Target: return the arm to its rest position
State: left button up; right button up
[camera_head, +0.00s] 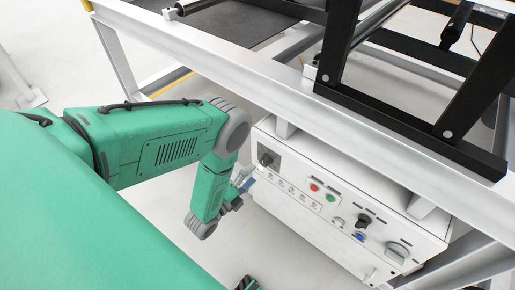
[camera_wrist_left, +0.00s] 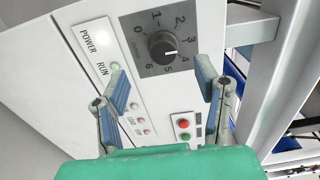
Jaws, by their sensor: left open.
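My left arm, green with grey joints, comes in from the left in the head view and bends down at the elbow. My left gripper (camera_head: 243,184) is beside the left end of a white control box (camera_head: 295,212). In the left wrist view the left gripper (camera_wrist_left: 161,76) is open, with its two blue-padded fingers apart and nothing between them. A black dial knob (camera_wrist_left: 163,47) on a grey numbered plate shows beyond the fingertips, apart from them. The knob also shows in the head view (camera_head: 266,159).
The box carries a red button (camera_head: 314,187), a green button (camera_head: 331,198) and several switches. A white metal frame (camera_head: 230,73) runs above the box, with black bars (camera_head: 400,130) on it. Pale floor (camera_head: 165,210) is open below my left arm.

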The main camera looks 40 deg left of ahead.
pick_arm(q)
jog(key=shift+s, duration=0.3)
dwell(0.4)
jog(key=s+d+r+n+g+p, duration=0.1)
jog(key=s+r+n+g, duration=0.2)
jog(key=s+n+g, duration=0.2)
jog(key=s+d+r+n+g+y+p, duration=0.1)
jog(key=s+r+n+g, duration=0.3)
jog(key=s, duration=0.6)
jog(key=s+d+r+n+g+p, duration=0.2)
jog(key=s+r+n+g, duration=0.1)
jog(key=s+n+g, duration=0.4)
jog(key=shift+s+r+n+g+y, duration=0.3)
jog(key=shift+n+g, duration=0.4)
jog(key=shift+n, duration=0.4)
jog(key=shift+d+f, duration=0.1)
